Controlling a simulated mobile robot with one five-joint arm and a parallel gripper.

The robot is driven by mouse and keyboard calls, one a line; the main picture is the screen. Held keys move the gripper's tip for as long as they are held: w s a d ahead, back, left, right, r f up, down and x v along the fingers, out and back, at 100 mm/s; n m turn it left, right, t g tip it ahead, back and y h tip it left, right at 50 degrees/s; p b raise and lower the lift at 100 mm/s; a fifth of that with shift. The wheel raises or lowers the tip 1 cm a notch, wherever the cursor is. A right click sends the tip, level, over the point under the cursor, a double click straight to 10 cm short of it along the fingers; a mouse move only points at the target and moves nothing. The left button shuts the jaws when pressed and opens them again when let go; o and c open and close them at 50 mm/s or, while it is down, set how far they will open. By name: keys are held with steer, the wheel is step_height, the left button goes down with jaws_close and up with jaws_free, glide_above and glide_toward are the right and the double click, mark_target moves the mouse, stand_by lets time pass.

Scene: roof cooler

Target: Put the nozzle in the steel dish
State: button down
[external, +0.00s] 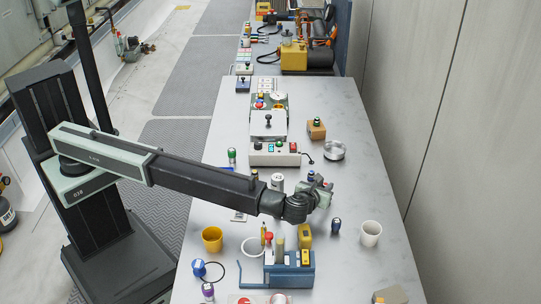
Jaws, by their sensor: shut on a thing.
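The steel dish (334,151) is a round, shiny, shallow bowl on the right side of the grey table, beyond my gripper. My gripper (325,192) is above the middle of the table, nearer the camera than the dish and apart from it. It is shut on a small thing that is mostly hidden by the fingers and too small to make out. I cannot tell the nozzle for certain in this view. A small blue-topped item (311,176) shows right behind the gripper.
A white cup (370,234) and a small blue jar (336,226) stand to the right, nearer the camera. A blue tool holder (289,272) and a yellow cup (212,239) are in front. A control box (275,154) and a brown block (316,130) stand left of the dish.

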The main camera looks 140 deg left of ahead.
step_height(320, 180, up, 9)
steer(key=p, duration=0.7)
steer(key=shift+f, duration=0.2)
